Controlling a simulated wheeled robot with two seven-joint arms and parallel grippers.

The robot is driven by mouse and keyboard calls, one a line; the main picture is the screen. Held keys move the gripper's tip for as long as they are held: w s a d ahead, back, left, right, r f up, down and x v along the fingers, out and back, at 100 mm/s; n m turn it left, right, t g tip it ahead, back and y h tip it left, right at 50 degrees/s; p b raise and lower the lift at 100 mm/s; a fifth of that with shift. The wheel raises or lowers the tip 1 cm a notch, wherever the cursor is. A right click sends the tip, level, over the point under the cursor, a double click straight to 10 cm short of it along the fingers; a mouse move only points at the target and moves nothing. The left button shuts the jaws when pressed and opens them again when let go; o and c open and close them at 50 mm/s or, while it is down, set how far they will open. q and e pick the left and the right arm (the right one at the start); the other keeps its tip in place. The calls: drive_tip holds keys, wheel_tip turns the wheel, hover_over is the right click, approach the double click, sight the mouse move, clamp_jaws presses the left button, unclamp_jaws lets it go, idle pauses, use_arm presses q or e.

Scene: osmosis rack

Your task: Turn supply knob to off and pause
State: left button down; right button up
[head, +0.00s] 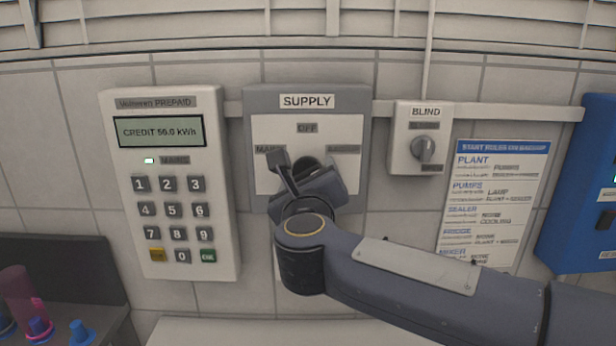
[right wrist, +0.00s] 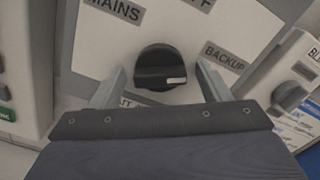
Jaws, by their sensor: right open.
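The grey SUPPLY panel (head: 257,105) is on the tiled wall, with an OFF label at the top, MAINS at the left and BACKUP at the right. Its dark round knob (right wrist: 155,60) shows in the right wrist view, with a white mark on the right part of its front bar. My right gripper (right wrist: 160,82) is open, one finger on each side of the knob, with visible gaps. In the head view my right gripper (head: 300,168) covers most of the knob. My left gripper is out of view.
A BLIND switch box (head: 402,160) and an instruction sheet (head: 495,200) are at the right. A blue unit (head: 575,190) stands at the far right.

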drive_tip(key=shift+c, duration=0.2)
drive_tip(key=c, duration=0.9)
drive_tip(key=shift+c, duration=0.2)
drive_tip(key=shift+n, duration=0.3)
drive_tip(key=n+p, duration=0.6)
drive_tip(key=n, duration=0.5)
drive_tip(key=shift+r, duration=0.1)
